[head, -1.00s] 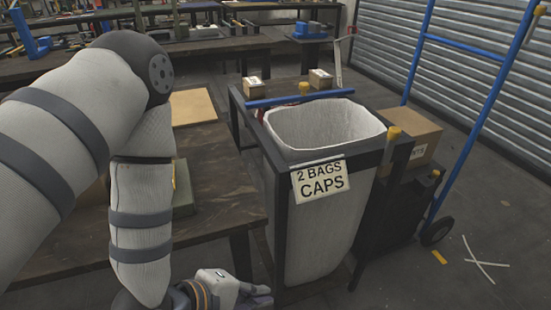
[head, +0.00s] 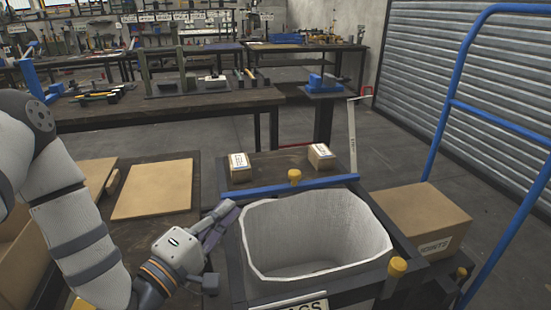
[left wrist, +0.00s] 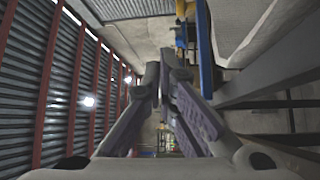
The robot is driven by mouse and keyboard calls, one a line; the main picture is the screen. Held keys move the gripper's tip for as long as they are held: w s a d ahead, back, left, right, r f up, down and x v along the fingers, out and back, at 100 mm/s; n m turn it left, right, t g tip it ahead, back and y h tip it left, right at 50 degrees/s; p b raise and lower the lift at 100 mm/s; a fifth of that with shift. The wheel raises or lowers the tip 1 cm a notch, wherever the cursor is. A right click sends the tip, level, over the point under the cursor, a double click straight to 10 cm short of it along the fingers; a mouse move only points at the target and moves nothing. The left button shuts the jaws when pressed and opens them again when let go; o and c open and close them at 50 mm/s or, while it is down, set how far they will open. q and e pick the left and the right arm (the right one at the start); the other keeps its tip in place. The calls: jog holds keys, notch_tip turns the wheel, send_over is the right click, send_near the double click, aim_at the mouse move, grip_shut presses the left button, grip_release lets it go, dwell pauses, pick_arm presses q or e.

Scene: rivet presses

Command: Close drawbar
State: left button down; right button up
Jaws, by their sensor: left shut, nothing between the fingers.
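A blue bar (head: 300,189) runs across the far side of the bag stand, at the near edge of a small dark shelf; it appears to be the drawbar. A yellow knob (head: 294,177) stands near its middle. My left gripper (head: 231,209) is shut and empty, beside the far left rim of the white bag (head: 315,235), close to the bar's left end. Whether it touches the bar I cannot tell. In the left wrist view the closed fingers (left wrist: 165,62) point ahead, with a blue part (left wrist: 205,50) just right of them. My right gripper is not in view.
The black stand frame (head: 405,245) surrounds the bag, with another yellow knob (head: 397,266) at its right corner. Two small boxes (head: 239,166) sit on the shelf. A wooden table with a tan board (head: 153,190) is left. A carton (head: 420,215) and blue hand truck (head: 455,105) are right.

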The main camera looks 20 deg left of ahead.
pick_arm(q)
jog(key=shift+s+f+y, duration=0.15)
jog(key=shift+f+y, duration=0.25)
jog(key=shift+f, duration=0.55)
jog(key=shift+s+d+g, duration=0.2)
jog(key=shift+s+g, duration=0.05)
jog(key=shift+g, duration=0.05)
jog(key=shift+w+d, duration=0.1)
jog(key=shift+w, duration=0.15)
jog(key=b, duration=0.2)
send_near(294, 181)
jog(key=w+a+r, duration=0.3)
jog(key=w, duration=0.6)
jog(key=shift+w+d, duration=0.2)
jog(key=shift+w, duration=0.25)
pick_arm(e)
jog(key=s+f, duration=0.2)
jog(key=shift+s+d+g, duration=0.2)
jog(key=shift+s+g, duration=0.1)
pick_arm(q)
jog(key=shift+s+f, duration=0.1)
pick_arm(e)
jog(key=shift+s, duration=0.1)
